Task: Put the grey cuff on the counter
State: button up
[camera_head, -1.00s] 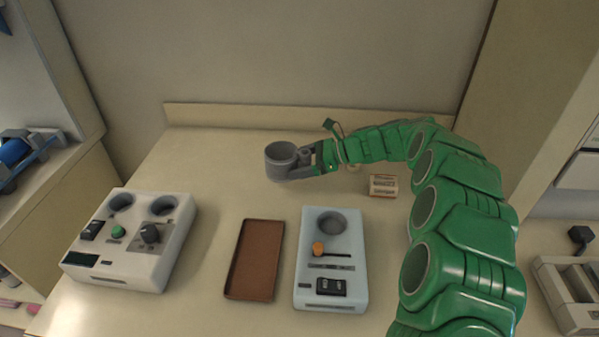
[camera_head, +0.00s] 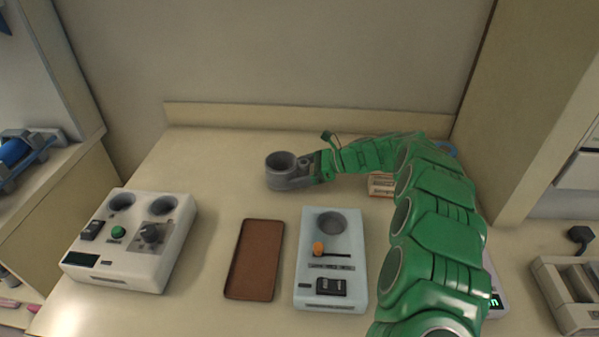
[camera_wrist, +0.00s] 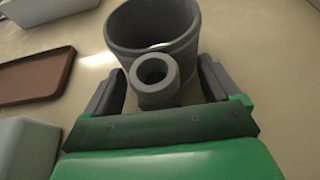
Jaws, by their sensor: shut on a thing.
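The grey cuff (camera_head: 281,165) is a round, open-topped ring with a small tube on its side. It is upright at the back middle of the cream counter (camera_head: 215,165). My gripper (camera_head: 305,170) is shut on the cuff's tube side, coming from the right. In the wrist view the cuff (camera_wrist: 152,28) shows beyond the small tube, with the dark fingers of my gripper (camera_wrist: 155,92) on both sides of the tube. The cuff looks at or very near the counter surface; I cannot tell if it touches.
A brown tray (camera_head: 255,260) and a pale blue device (camera_head: 307,240) lie in front. A white device with dials (camera_head: 130,270) is at left. A small box (camera_head: 380,185) is partly behind my arm. A low ledge (camera_head: 240,113) edges the back. Counter around the cuff is clear.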

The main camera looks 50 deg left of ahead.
jog(key=shift+f, duration=0.15)
jog(key=o, duration=0.9)
jog(key=shift+r, duration=0.2)
jog(key=v, duration=1.1)
jog(key=shift+w+d, duration=0.35)
